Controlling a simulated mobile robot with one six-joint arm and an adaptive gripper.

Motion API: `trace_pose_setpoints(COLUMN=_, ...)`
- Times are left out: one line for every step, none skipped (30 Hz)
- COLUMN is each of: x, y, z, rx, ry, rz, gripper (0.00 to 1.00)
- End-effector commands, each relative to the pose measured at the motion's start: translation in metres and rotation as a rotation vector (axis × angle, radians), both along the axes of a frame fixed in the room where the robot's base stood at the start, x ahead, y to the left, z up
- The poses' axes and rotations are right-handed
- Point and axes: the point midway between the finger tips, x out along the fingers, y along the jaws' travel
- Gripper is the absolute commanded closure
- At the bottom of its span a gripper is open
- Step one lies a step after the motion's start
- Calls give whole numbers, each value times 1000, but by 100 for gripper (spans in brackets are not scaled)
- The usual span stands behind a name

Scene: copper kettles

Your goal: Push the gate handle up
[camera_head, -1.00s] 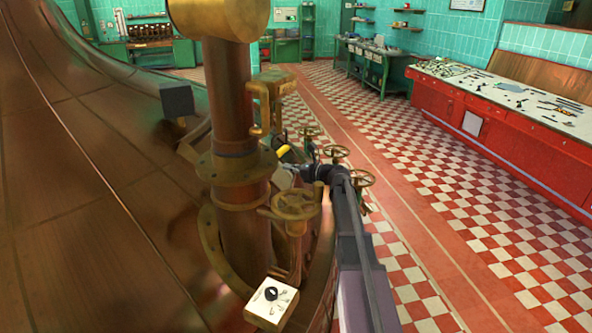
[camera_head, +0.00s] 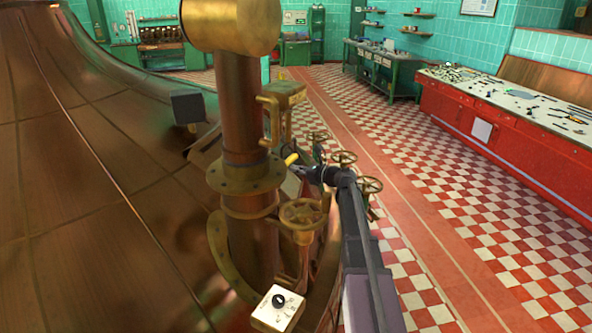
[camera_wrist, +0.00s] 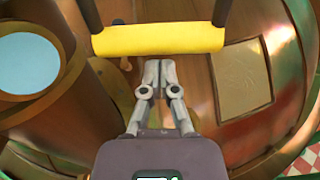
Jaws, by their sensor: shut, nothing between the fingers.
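The gate handle is a yellow bar (camera_wrist: 158,40) between two dark arms, across the top of the wrist view. In the head view its yellow grip (camera_head: 291,158) shows small, just right of the tall copper pipe. My gripper (camera_wrist: 158,64) is shut and empty, its fingertips just below the middle of the bar in the wrist picture. I cannot tell whether they touch it. In the head view my gripper (camera_head: 301,172) is small and partly hidden, close by the handle.
A copper pipe (camera_head: 240,110) with a brass flange stands left of my arm. Brass valve wheels (camera_head: 303,213) crowd around the arm. A white dial box (camera_head: 278,308) sits in front. The checkered floor (camera_head: 470,210) on the right is clear up to the red counter (camera_head: 500,140).

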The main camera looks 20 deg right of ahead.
Motion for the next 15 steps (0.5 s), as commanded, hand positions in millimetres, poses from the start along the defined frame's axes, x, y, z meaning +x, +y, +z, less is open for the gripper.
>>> trace_pose_setpoints(x=0, y=0, z=5, rx=0, ry=0, rz=0, gripper=100)
trace_pose_setpoints(x=0, y=0, z=7, rx=0, ry=0, rz=0, gripper=100)
trace_pose_setpoints(x=0, y=0, z=10, rx=0, ry=0, rz=0, gripper=100)
trace_pose_setpoints(x=0, y=0, z=12, rx=0, ry=0, rz=0, gripper=100)
trace_pose_setpoints(x=0, y=0, z=15, rx=0, ry=0, rz=0, gripper=100)
trace_pose_setpoints(x=0, y=0, z=19, rx=0, ry=0, rz=0, gripper=100)
trace_pose_setpoints(x=0, y=-1, z=22, rx=1, ry=-1, rz=-1, gripper=100)
trace_pose_setpoints(x=0, y=-1, z=25, rx=1, ry=-1, rz=-1, gripper=100)
trace_pose_setpoints(x=0, y=-1, z=28, rx=1, ry=0, rz=-1, gripper=100)
trace_pose_setpoints(x=0, y=-1, z=31, rx=1, ry=0, rz=-1, gripper=100)
trace_pose_setpoints(x=0, y=-1, z=34, rx=1, ry=0, rz=-1, gripper=100)
trace_pose_setpoints(x=0, y=-1, z=37, rx=2, ry=-1, rz=-1, gripper=100)
trace_pose_setpoints(x=0, y=-1, z=40, rx=2, ry=-1, rz=-1, gripper=100)
trace_pose_setpoints(x=0, y=-1, z=42, rx=2, ry=-1, rz=-1, gripper=100)
trace_pose_setpoints(x=0, y=-1, z=46, rx=2, ry=-1, rz=-1, gripper=100)
